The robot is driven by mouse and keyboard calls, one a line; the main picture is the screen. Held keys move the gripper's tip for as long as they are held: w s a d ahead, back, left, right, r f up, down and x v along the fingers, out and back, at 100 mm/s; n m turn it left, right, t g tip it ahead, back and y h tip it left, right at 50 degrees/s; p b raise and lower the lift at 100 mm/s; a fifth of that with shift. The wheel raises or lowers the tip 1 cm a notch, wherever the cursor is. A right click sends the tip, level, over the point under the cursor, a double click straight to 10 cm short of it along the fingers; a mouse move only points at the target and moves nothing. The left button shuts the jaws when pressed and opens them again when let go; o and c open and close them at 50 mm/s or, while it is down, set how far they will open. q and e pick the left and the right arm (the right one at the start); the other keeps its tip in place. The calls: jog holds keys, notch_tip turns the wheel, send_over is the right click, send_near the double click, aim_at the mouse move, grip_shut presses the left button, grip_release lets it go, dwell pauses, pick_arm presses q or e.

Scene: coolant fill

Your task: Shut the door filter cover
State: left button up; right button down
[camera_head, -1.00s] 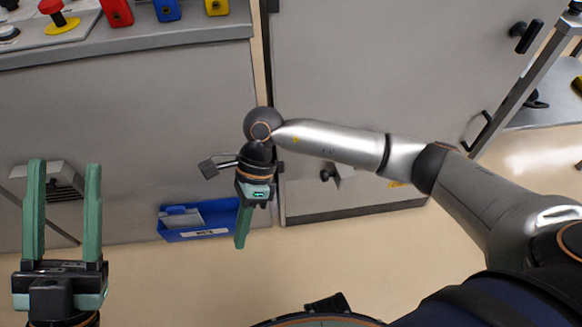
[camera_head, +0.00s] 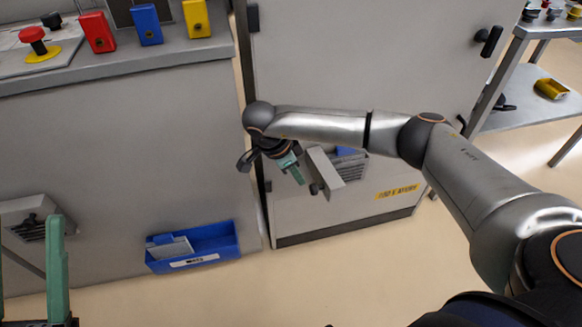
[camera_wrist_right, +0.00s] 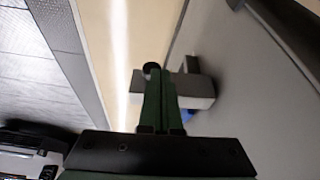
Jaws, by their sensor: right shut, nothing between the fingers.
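The door filter cover (camera_head: 325,172) is a grey panel standing out at an angle from the lower part of the cabinet door, with a dark knob (camera_head: 315,188) at its lower left. Beside it, the filter opening shows slats and something blue inside. My right gripper (camera_head: 297,176) is shut and empty, just left of the cover; I cannot tell if it touches. In the right wrist view the shut fingers (camera_wrist_right: 160,72) overlap the grey cover (camera_wrist_right: 198,92) and its dark knob (camera_wrist_right: 151,68). My left gripper (camera_head: 30,225) is open and empty at the left edge, partly out of frame.
A blue bin (camera_head: 195,245) hangs low on the left cabinet. A grey vent (camera_head: 30,215) is near my left gripper. The counter (camera_head: 150,72) bears red, blue and yellow blocks. A cart (camera_head: 530,95) stands right. Open floor lies in front.

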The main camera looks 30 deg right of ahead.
aim_at(315, 174)
jog(key=shift+s+d+f+b, duration=0.1)
jog(key=shift+d+f, duration=0.1)
jog(key=shift+d, duration=0.55)
jog(key=shift+s+d+f+b, duration=0.1)
jog(key=shift+d+f, duration=0.1)
jog(key=shift+d, duration=0.5)
jog(key=shift+s+d+f+b, duration=0.1)
jog(key=shift+d+f, duration=0.1)
jog(key=shift+d, duration=0.55)
